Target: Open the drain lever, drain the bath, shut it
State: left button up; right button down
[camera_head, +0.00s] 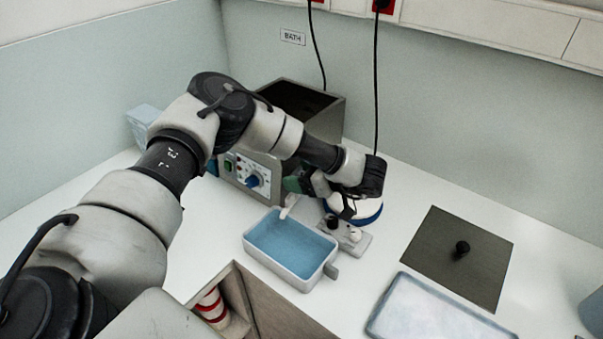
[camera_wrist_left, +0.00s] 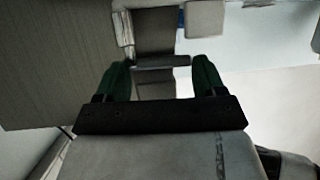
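The bath (camera_head: 328,112) is a dark, open-topped metal box against the back wall, with a control panel on its front. My left arm hides part of that front. A white spout (camera_head: 288,207) shows low beside it, above the near tray. My left gripper (camera_head: 296,184), with green fingers, is close to the bath's front. In the left wrist view its fingers (camera_wrist_left: 160,72) stand apart. A dark bar (camera_wrist_left: 160,62) lies across the gap by the fingertips; I cannot tell whether it is the drain lever or whether they touch. My right gripper is not in view.
A white tray (camera_head: 330,271) of blue liquid sits before the bath. A grey stand (camera_head: 352,243) with small knobs is right of it. A dark lid (camera_head: 440,252) and another tray (camera_head: 425,310) lie farther right. An open compartment (camera_head: 235,285) lies in front.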

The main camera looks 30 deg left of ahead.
pick_arm(q)
jog(key=shift+s+a+r+m+t+p, duration=0.15)
jog(key=shift+r+m+t+p, duration=0.05)
jog(key=shift+m+t+p, duration=0.35)
jog(key=shift+c, duration=0.4)
jog(key=shift+t, duration=0.25)
jog(key=shift+f, duration=0.2)
jog(key=o, duration=0.9)
jog(key=shift+o, duration=0.2)
jog(key=w+b+v, duration=0.1)
jog(key=b+v, duration=0.1)
jog(key=v, duration=0.8)
jog(key=shift+s+d+r, duration=0.2)
jog(key=shift+s+d, duration=0.1)
jog(key=shift+s, duration=0.25)
